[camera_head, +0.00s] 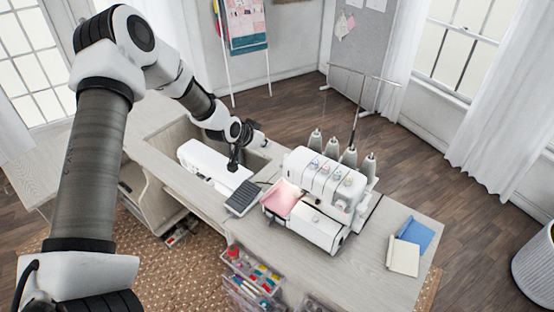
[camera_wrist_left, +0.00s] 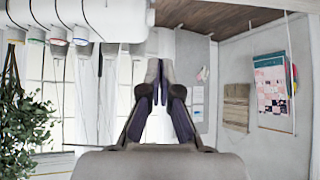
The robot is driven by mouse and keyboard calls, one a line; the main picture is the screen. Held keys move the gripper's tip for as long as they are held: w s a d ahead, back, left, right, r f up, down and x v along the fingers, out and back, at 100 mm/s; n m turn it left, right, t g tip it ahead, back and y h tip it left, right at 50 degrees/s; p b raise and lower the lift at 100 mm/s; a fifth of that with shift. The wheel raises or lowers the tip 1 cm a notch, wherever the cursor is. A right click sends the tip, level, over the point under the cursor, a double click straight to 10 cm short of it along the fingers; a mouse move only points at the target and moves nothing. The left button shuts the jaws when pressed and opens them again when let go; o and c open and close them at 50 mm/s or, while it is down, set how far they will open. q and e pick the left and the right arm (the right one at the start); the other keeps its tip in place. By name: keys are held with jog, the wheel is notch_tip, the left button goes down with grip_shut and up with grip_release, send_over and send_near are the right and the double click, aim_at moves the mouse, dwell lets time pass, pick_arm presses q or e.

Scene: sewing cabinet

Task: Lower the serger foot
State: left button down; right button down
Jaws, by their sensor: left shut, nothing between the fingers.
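The white serger (camera_head: 335,185) stands on the cabinet top, with several thread cones along its back and coloured dials on its front. Pink fabric (camera_head: 281,199) lies at its left end, by a lit sewing area. The serger foot is too small to make out there. My left gripper (camera_head: 233,166) is to the left of the serger, apart from it, above the white sewing machine. In the left wrist view, its fingers (camera_wrist_left: 160,75) are together and empty, and part of the serger (camera_wrist_left: 100,18) shows at upper left. My right gripper is not in view.
The white sewing machine (camera_head: 215,168) sits in the cabinet's opening. A dark foot pedal (camera_head: 243,198) lies between the two machines. Blue (camera_head: 417,234) and cream (camera_head: 403,257) fabric lie at the right end. A drawer of spools (camera_head: 252,269) stands out in front.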

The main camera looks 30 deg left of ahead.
pick_arm(q)
jog(key=b, duration=0.3)
send_over(278, 164)
jog(key=w, duration=0.1)
notch_tip(278, 164, down, 8)
jog(key=r, duration=0.1)
jog(key=f+b, duration=0.2)
jog(key=shift+s+a+f, duration=0.1)
jog(key=shift+s+f, duration=0.2)
jog(key=shift+s, duration=0.05)
jog(key=shift+s+f, duration=0.35)
jog(key=shift+s, duration=0.35)
jog(key=shift+f, duration=0.1)
